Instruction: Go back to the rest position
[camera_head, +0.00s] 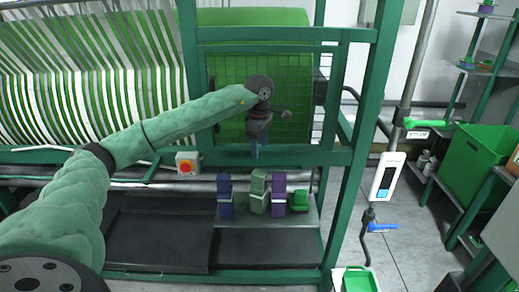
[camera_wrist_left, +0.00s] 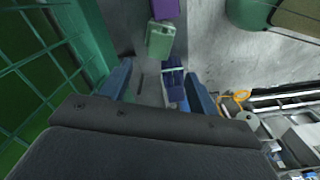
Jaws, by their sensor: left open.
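My left arm reaches in from the left in the head view. Its gripper (camera_head: 255,152) points down in front of the green mesh guard, above the shelf. In the left wrist view the gripper's two blue fingers (camera_wrist_left: 157,82) are apart. A blue-purple block-like item (camera_wrist_left: 172,78) shows between them, beyond the tips and apart from them. In the head view a blue-purple item (camera_head: 225,196), a pale green item (camera_head: 259,192), a purple item (camera_head: 278,195) and a smaller green item (camera_head: 299,201) stand on the shelf. My right gripper is in neither view.
The machine's green frame post (camera_head: 350,160) stands right of my gripper. The mesh guard (camera_head: 290,85) is close behind it. A red button box (camera_head: 187,163) sits below my forearm. A white handheld panel (camera_head: 388,177) hangs at the right. Open floor (camera_head: 410,235) lies beyond it.

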